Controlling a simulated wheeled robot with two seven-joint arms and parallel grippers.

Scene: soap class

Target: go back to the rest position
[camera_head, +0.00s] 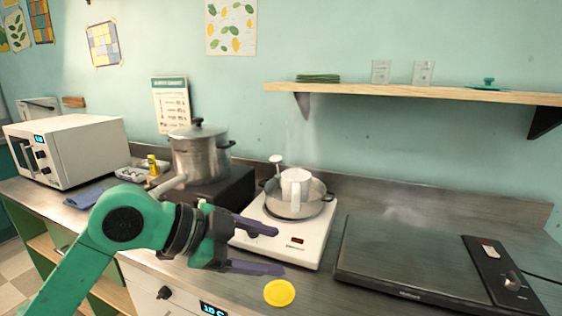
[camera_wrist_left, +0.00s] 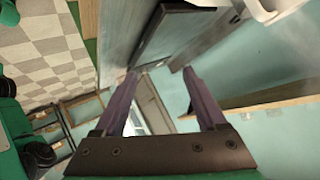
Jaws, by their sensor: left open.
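My left gripper (camera_head: 280,250) reaches in from the left, over the counter's front edge and in front of the white hot plate (camera_head: 312,250). Its two purple fingers are spread apart, with nothing between them. The left wrist view also shows the open, empty fingers (camera_wrist_left: 160,72). A steel pan (camera_head: 318,208) stands on the hot plate, with a white jug (camera_head: 295,185) in or over it; the jug's base is hidden. A yellow disc (camera_head: 279,292) lies on the counter just below the fingers in the head view. My right gripper is not in view.
A dark flat griddle (camera_head: 400,258) covers the counter at the right. A lidded steel pot (camera_head: 199,150) and a white microwave (camera_head: 66,150) stand at the left. A blue cloth (camera_head: 90,196) lies near them. A wooden shelf (camera_head: 420,93) runs along the wall.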

